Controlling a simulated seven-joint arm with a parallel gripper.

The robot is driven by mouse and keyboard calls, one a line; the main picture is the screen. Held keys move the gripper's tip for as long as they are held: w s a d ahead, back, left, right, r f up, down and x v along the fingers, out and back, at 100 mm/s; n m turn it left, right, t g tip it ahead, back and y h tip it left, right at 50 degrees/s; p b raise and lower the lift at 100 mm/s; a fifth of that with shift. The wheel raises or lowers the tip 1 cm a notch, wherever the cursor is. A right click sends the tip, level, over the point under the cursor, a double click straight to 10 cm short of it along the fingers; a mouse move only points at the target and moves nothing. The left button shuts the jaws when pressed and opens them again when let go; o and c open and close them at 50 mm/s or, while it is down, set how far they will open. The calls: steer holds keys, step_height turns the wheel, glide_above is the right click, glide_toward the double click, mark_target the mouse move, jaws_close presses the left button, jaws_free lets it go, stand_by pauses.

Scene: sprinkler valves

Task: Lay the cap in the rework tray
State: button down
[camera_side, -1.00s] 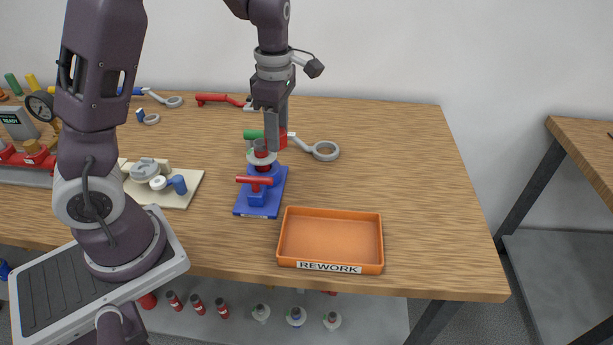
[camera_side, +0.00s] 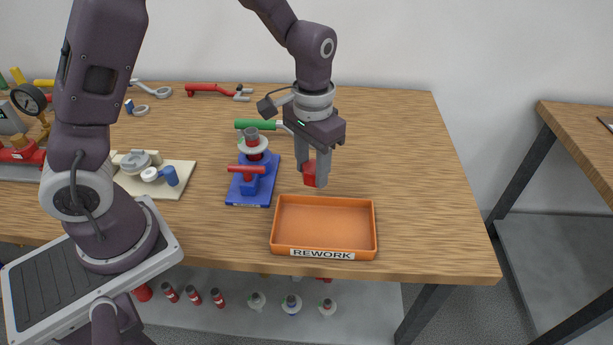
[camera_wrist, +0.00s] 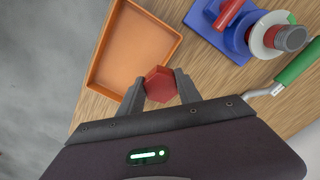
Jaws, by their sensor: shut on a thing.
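The red cap (camera_side: 309,173) is held between the fingers of my gripper (camera_side: 315,176), above the table just behind the rework tray. In the wrist view the cap (camera_wrist: 160,84) looks six-sided, and my gripper (camera_wrist: 160,88) is shut on its two sides. The orange rework tray (camera_side: 324,202) lies near the table's front edge with a REWORK label on its front wall. It is empty. In the wrist view the tray (camera_wrist: 112,32) is at the upper left, close to the cap but not under it.
A blue stand with a valve (camera_side: 249,191) is left of the tray; its red handle and grey top show. A green-handled wrench (camera_side: 253,124) lies behind it. A beige plate (camera_side: 178,184) with parts sits farther left. The table right of the tray is clear.

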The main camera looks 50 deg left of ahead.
mark_target(321, 230)
steer(key=shift+r, duration=2.55)
steer(key=d+f+m, duration=0.1)
steer(key=d+f, duration=0.1)
steer(key=f, duration=0.2)
steer(key=s+d+f+m, duration=0.1)
steer(key=d+f, duration=0.1)
steer(key=f, duration=0.2)
steer(key=s+d+f+m, duration=0.1)
steer(key=d+f, duration=0.1)
steer(key=f, duration=0.3)
steer(key=shift+s, duration=0.25)
steer(key=shift+f, duration=0.15)
steer(key=c, duration=0.8)
jaws_free()
steer(key=shift+c, duration=0.2)
